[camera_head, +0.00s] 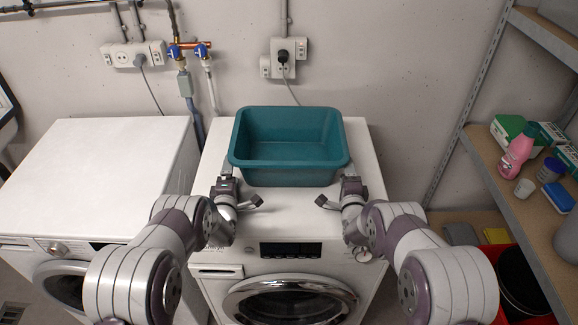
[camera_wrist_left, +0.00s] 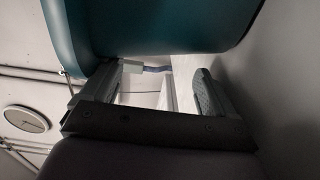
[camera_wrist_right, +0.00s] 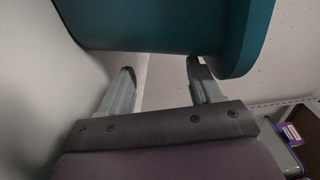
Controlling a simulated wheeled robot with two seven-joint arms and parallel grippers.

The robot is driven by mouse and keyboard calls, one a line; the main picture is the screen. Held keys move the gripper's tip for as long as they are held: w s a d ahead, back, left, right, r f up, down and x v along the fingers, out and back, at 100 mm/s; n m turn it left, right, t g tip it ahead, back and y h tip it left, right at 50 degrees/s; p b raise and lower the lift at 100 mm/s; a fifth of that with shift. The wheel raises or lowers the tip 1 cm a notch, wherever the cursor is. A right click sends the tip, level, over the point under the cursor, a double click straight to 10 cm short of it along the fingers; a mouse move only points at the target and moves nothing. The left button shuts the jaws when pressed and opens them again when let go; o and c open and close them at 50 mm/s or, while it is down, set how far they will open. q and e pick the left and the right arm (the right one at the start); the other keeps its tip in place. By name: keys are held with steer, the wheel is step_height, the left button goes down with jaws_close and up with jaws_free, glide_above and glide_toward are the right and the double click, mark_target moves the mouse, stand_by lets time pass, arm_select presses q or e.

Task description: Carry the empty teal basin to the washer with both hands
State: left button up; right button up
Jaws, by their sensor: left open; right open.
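The empty teal basin (camera_head: 290,170) sits on top of the right-hand washer (camera_head: 262,222), towards its back. My left gripper (camera_head: 228,172) is at the basin's left front corner, and my right gripper (camera_head: 350,172) is at its right front corner. In the left wrist view the basin (camera_wrist_left: 160,25) fills the top, with the open fingers of my left gripper (camera_wrist_left: 165,85) just below it. In the right wrist view the basin (camera_wrist_right: 160,25) is also above the open, empty fingers of my right gripper (camera_wrist_right: 162,80). Whether a finger touches the basin I cannot tell.
A second white machine (camera_head: 100,175) stands at left with a bare top. Sockets (camera_head: 284,58) and pipes (camera_head: 186,85) are on the wall behind. A red bin (camera_head: 500,262) is below the shelf.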

arm_select(q)
steer(key=shift+a, duration=0.1)
arm_select(e)
steer(key=o, duration=0.5)
steer(key=shift+d, duration=0.1)
arm_select(q)
steer(key=s, duration=1.1)
steer(key=shift+s, duration=0.45)
arm_select(e)
steer(key=shift+s, duration=0.2)
steer(key=s, duration=1.1)
steer(key=shift+s, duration=0.35)
arm_select(q)
steer(key=shift+r, duration=0.1)
arm_select(e)
steer(key=shift+d, duration=0.1)
